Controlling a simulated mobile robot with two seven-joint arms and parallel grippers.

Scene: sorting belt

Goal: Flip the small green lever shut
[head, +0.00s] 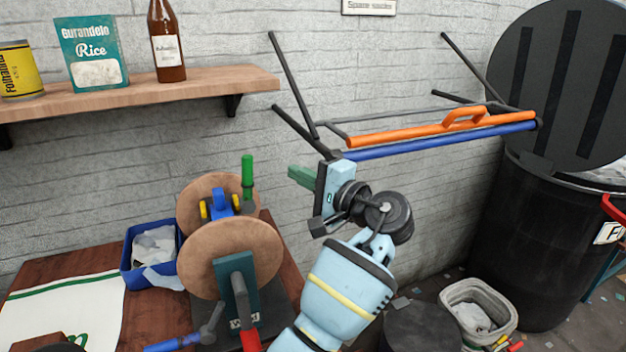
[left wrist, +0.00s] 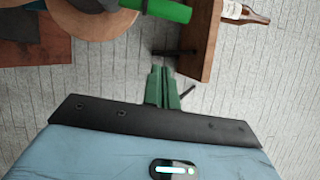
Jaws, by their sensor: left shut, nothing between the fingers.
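The small green lever (head: 247,172) stands upright at the right side of a device with two round brown discs (head: 232,262) on the table. It also shows in the left wrist view as a green bar (left wrist: 168,10) at the top edge. My left gripper (head: 301,177), with green fingers, is shut and empty. It hangs in the air to the right of the lever, apart from it, with its fingers pointing left toward it. In the left wrist view the closed fingers (left wrist: 163,85) point up toward the lever. My right gripper is not in view.
A blue bin (head: 128,262) stands left of the discs. Blue and red handles (head: 249,341) show at the front. A wooden shelf (head: 180,88) holds a can, a rice box and a bottle. An orange-and-blue rack (head: 440,130) is on the wall behind my gripper.

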